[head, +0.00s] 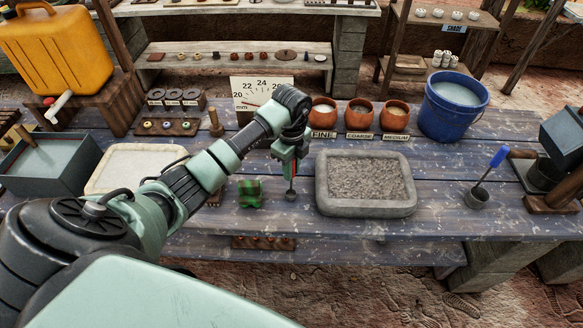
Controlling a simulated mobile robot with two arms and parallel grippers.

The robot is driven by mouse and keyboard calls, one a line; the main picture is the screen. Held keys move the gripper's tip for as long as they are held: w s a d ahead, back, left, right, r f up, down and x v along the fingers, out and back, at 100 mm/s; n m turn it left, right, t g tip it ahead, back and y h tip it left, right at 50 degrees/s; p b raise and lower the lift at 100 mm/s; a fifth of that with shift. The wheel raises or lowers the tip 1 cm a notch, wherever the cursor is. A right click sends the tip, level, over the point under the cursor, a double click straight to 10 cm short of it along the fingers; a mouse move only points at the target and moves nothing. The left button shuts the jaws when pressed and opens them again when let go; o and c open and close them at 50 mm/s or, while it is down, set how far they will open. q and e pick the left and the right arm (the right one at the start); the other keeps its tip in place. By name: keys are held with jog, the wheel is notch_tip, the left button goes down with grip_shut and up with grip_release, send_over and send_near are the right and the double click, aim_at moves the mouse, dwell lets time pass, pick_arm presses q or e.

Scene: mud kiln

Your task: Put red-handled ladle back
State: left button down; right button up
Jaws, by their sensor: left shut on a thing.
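My left gripper (290,171) points down over the blue plank table, left of the grey gravel tray. It is shut on the red-handled ladle (291,194). The ladle hangs upright below the fingers. I cannot tell whether the bowl touches the table. My right gripper is not in view.
Behind stand a dial board (250,91), orange pots (359,115) and a blue bucket (440,119). Table right of the tray is mostly clear.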

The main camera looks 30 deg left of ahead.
pick_arm(q)
jog(key=shift+f, duration=0.1)
jog(key=c, duration=1.7)
grip_release()
jog(key=shift+f, duration=0.1)
jog(key=o, duration=0.4)
jog(key=shift+r, duration=0.2)
notch_tip(320, 180, up, 7)
jog(key=shift+b, duration=1.2)
notch_tip(320, 180, up, 4)
jog(key=shift+r, duration=0.55)
